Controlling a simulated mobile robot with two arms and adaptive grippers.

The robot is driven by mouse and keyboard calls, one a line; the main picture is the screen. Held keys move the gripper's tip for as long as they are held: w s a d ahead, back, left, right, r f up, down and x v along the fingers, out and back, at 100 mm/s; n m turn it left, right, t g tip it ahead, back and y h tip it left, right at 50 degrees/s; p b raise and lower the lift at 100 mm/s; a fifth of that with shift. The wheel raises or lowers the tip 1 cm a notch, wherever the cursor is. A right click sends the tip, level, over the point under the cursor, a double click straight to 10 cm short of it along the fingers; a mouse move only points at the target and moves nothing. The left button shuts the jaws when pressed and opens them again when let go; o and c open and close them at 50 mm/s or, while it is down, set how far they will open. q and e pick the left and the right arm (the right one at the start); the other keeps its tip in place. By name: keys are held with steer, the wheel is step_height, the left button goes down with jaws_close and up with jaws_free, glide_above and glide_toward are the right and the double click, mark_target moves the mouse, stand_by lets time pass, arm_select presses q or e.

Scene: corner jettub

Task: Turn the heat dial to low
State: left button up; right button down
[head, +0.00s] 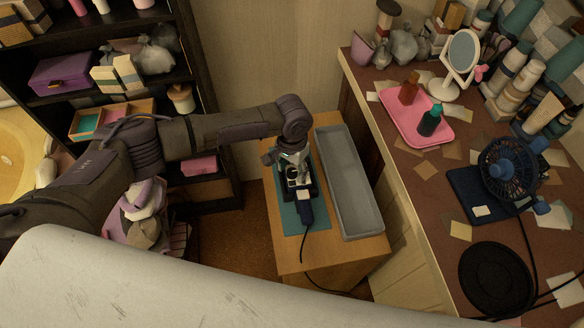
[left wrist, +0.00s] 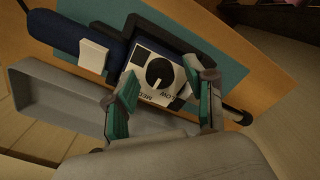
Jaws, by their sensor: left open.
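The heat dial (left wrist: 159,73) is a round black knob with a pale pointer mark, on a white panel printed with LOW and MED in the left wrist view. The mark points toward the lower part of the panel, near MED; its exact setting is hard to tell. The panel is part of a dark blue device (head: 306,214) with a cord, lying on a teal mat. My left gripper (head: 294,166) is over the device. In the left wrist view its open fingers (left wrist: 161,80) straddle the dial; contact cannot be told. My right gripper is not in view.
A grey tray (head: 349,205) lies beside the mat (head: 289,219) on the wooden stand (head: 285,258). The counter at right holds a pink tray (head: 405,127), a mirror (head: 461,52) and a fan (head: 508,167). A dark shelf stands behind my left arm.

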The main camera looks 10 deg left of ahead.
arm_select(q)
jaws_close()
steer(key=shift+r+n+p, duration=0.2)
steer(key=shift+n+p, duration=0.2)
steer(key=shift+p, duration=0.35)
steer(key=n+p, duration=0.4)
steer(key=p, duration=0.2)
steer(key=shift+s, duration=0.1)
steer(key=shift+f+n+p, duration=0.1)
steer(key=shift+n+p, duration=1.35)
steer(key=shift+n, duration=0.55)
jaws_free()
